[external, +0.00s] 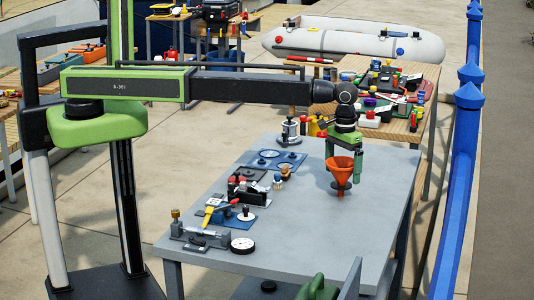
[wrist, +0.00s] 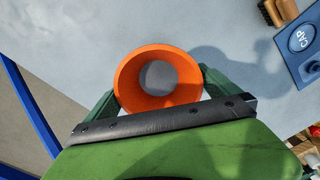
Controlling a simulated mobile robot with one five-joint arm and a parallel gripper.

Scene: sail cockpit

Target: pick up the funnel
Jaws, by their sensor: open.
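I cannot tell whether either finger touches the rim.
Left of the funnel, the grey table (external: 310,230) holds blue mats (external: 277,159), a metal piece (external: 291,132), a yellow-handled tool (external: 214,209) and a round dial (external: 243,245). A blue railing (external: 455,180) runs along the right. The table around the funnel is clear.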

